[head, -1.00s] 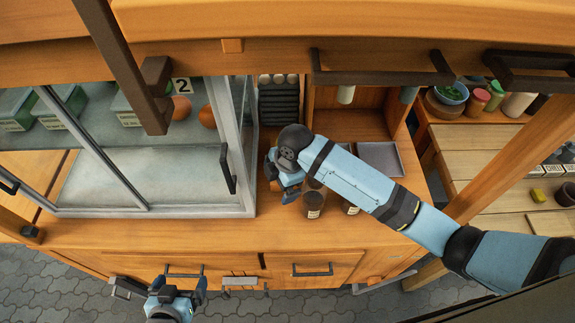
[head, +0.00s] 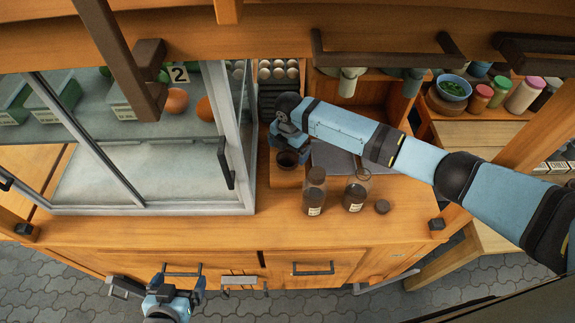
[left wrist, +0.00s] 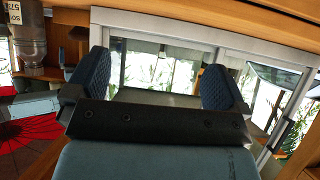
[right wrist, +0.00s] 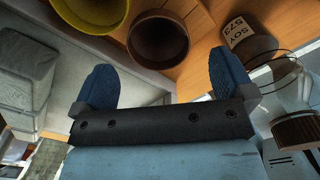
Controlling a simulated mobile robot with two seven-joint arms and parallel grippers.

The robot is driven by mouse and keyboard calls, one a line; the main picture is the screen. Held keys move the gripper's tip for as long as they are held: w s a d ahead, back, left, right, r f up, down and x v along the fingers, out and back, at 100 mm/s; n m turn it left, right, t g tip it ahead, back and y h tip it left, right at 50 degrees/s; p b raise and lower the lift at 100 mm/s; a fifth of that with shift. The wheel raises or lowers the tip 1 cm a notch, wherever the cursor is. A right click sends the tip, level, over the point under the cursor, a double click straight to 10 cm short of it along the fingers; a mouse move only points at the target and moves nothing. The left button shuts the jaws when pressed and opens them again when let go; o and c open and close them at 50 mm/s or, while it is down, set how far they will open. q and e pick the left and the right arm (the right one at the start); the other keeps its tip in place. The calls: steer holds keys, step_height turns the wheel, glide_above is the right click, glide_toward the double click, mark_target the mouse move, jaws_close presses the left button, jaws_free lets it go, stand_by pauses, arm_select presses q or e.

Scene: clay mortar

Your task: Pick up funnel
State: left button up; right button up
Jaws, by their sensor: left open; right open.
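A clear funnel (head: 361,176) appears to sit in the mouth of the right-hand dark jar (head: 354,198) on the wooden counter. In the right wrist view the clear funnel (right wrist: 303,85) is at the right edge, partly cut off. My right gripper (head: 289,152) is open, left of and behind the jars, over a dark pot (head: 288,162). In its wrist view the gripper (right wrist: 163,65) has nothing between its fingers. My left gripper (head: 177,280) is open and empty, low in front of the drawers; its fingers also show in the left wrist view (left wrist: 154,68).
Another dark jar (head: 314,194) labelled soy stands left of the funnel's jar; a dark lid (head: 382,207) lies to its right. A grey tray (head: 330,157) is behind. The glass cabinet (head: 150,209) stands to the left. The front counter strip is clear.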

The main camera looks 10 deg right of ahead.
steer(key=shift+f+b, duration=0.35)
steer(key=shift+f, duration=0.6)
step_height(320, 180, down, 5)
steer(key=b, duration=0.5)
steer(key=shift+w+a+f+b, duration=0.1)
steer(key=shift+w+b, duration=0.05)
steer(key=shift+b, duration=0.15)
arm_select(q)
step_height(320, 180, down, 6)
steer(key=d, duration=0.1)
steer(key=shift+w+f, duration=0.2)
arm_select(e)
steer(key=shift+c, duration=0.5)
arm_select(q)
steer(key=shift+a, duration=0.1)
arm_select(e)
steer(key=c, duration=0.8)
steer(key=shift+r, duration=0.2)
step_height(320, 180, up, 20)
step_height(320, 180, up, 5)
steer(key=p, duration=0.5)
glide_above(288, 158)
arm_select(q)
step_height(288, 158, up, 4)
steer(key=shift+r, duration=0.15)
